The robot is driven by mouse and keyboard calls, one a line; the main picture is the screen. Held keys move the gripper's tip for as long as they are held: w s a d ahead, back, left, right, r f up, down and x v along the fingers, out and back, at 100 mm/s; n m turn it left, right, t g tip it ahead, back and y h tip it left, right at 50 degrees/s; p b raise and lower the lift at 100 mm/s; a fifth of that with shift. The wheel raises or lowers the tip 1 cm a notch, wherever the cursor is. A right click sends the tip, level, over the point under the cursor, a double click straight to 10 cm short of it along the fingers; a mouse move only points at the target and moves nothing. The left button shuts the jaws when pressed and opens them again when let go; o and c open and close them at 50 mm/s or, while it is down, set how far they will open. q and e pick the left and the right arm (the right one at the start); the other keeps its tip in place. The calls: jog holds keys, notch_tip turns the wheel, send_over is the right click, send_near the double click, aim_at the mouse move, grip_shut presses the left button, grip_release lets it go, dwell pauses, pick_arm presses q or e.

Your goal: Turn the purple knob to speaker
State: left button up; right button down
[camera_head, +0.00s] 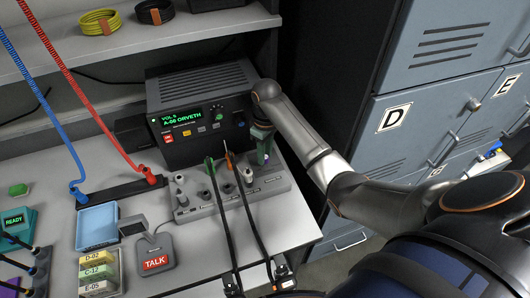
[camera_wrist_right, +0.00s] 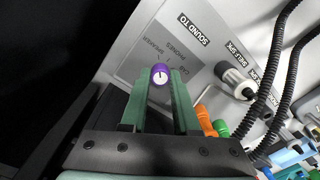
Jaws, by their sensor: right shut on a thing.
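The purple knob (camera_wrist_right: 160,72) has a white face with a small dark mark and sits on a grey panel. It is between the green fingertips of my right gripper (camera_wrist_right: 161,82), which are shut on it. Small upside-down labels around it read SPEAKER, PHONES and CAB, with SOUND TO above; I cannot tell surely which one the mark faces. In the head view my right gripper (camera_head: 263,150) points down at the right end of the grey console strip (camera_head: 235,204), and the knob is hidden there. My left gripper is not in view.
The radio unit (camera_head: 190,125) with a green display stands just behind my right gripper. Black cords (camera_head: 221,215) run forward from the console. A TALK switch (camera_head: 155,262) and blue tray (camera_head: 96,228) lie to the left. Grey lockers (camera_head: 410,125) stand at the right.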

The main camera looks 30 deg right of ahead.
aim_at(266, 156)
jog(key=shift+w+r, duration=0.1)
dwell(0.3)
jog(key=c, duration=0.7)
grip_release()
jog(key=shift+o, duration=0.2)
notch_tip(266, 156, up, 12)
jog(key=shift+d+r, duration=0.2)
